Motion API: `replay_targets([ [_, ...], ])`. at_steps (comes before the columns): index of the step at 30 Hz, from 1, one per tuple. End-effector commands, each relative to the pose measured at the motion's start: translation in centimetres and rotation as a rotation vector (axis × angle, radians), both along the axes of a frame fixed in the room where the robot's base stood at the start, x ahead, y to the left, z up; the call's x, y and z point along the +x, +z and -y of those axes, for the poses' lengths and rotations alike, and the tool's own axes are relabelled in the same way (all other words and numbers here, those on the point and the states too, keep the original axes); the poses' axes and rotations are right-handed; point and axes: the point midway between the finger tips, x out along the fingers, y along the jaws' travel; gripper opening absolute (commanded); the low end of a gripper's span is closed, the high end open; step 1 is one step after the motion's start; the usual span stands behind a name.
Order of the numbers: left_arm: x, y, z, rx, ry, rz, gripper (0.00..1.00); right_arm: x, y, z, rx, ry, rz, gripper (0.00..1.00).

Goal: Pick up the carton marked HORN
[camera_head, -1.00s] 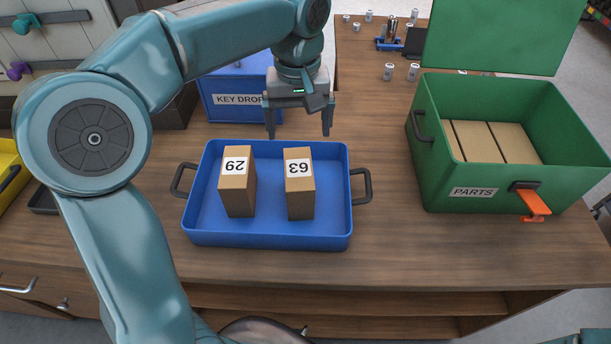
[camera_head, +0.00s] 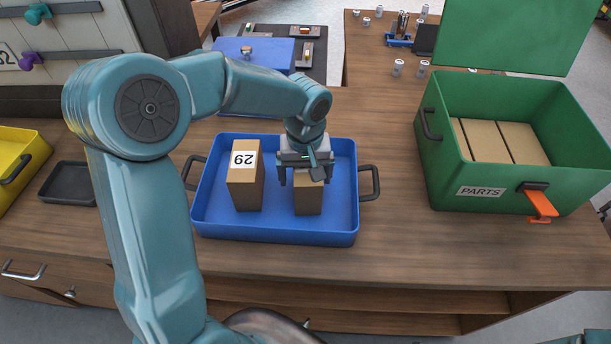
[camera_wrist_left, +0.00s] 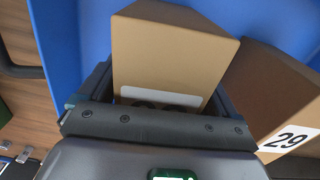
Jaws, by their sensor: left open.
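No carton with the word HORN shows. Two brown cartons stand upright in a blue tray (camera_head: 275,235). The left carton (camera_head: 246,192) has a white label reading 29, and it also shows in the left wrist view (camera_wrist_left: 262,85). The right carton (camera_head: 308,201), labelled 63 earlier, has its top mostly hidden by my left gripper (camera_head: 305,181). In the left wrist view this carton (camera_wrist_left: 170,55) stands between the open fingers, its white label partly covered. I cannot tell whether the fingers touch it. My right gripper is not in view.
A green box (camera_head: 510,196) labelled PARTS, lid raised, holds several brown cartons (camera_head: 490,140) with no visible marks. A blue box (camera_head: 255,52) stands behind my arm. A black tray (camera_head: 68,183) and yellow bin (camera_head: 22,160) lie left. Bare wood separates the blue tray and green box.

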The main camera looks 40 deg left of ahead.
Motion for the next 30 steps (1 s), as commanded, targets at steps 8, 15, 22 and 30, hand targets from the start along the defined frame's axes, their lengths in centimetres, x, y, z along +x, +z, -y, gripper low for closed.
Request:
replay_targets([
  [8, 0.0, -0.5, 0.0, -0.001, 0.0, 0.001, 0.92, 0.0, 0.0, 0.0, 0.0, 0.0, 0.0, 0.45],
  [15, 0.0, -0.4, 0.0, -0.001, 0.0, 0.001, 0.28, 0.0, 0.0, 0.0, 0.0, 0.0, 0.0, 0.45],
  [22, 0.0, -0.3, 0.0, 0.0, 0.0, 0.001, 0.28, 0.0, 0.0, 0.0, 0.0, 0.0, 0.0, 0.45],
  [30, 0.1, 2.6, 0.0, -0.001, 0.001, 0.007, 0.28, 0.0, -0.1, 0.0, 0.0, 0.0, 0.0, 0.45],
])
